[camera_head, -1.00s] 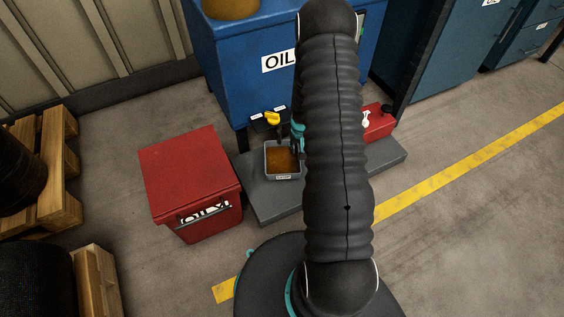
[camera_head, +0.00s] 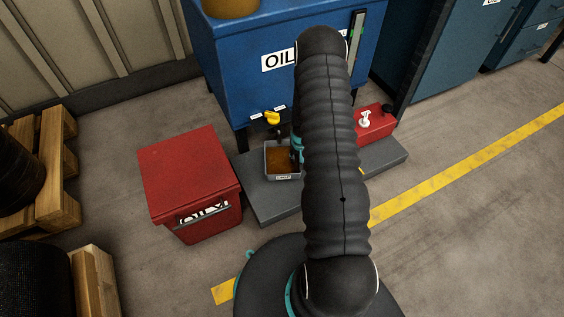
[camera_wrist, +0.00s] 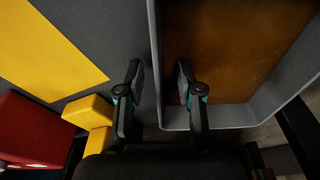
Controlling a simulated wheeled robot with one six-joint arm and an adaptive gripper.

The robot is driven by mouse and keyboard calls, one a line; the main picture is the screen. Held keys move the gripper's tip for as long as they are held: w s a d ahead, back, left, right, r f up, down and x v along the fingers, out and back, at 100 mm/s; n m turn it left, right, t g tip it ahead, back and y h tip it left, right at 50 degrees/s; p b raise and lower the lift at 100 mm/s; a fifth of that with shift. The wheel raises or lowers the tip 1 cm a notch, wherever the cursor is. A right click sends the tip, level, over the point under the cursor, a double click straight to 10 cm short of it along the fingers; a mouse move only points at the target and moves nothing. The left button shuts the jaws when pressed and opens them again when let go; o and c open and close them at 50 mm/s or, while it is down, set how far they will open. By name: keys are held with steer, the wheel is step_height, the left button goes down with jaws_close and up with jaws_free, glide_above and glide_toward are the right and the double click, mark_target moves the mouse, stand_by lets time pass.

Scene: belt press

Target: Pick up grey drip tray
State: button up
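The grey drip tray (camera_head: 267,164) stands on the dark grey plinth below the oil tank and holds brown liquid. In the wrist view the tray (camera_wrist: 154,45) is close up, its brown contents on the right. My gripper (camera_wrist: 160,80) is open, one finger outside the tray's wall and the other on the inner side, with the wall between them. I cannot tell whether either finger touches it. In the head view my gripper (camera_head: 296,152) is at the tray's right side, partly hidden by my arm.
A blue oil tank (camera_head: 240,75) with a yellow tap handle (camera_head: 272,118) stands behind the tray. A red bin (camera_head: 188,175) is left of the plinth (camera_head: 265,200). A red can (camera_head: 375,122) stands on the plinth's right part. Floor at the right is clear.

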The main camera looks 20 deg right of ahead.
steer(key=shift+c, duration=0.2)
jaws_close()
steer(key=shift+r, duration=0.55)
steer(key=r, duration=0.2)
steer(key=d+r, duration=0.1)
steer(key=r, duration=0.1)
steer(key=shift+s+p, duration=0.2)
steer(key=shift+p, duration=0.1)
steer(key=s+d+r, duration=0.5)
steer(key=d+r, duration=0.1)
steer(key=d, duration=0.3)
steer(key=shift+s, duration=0.3)
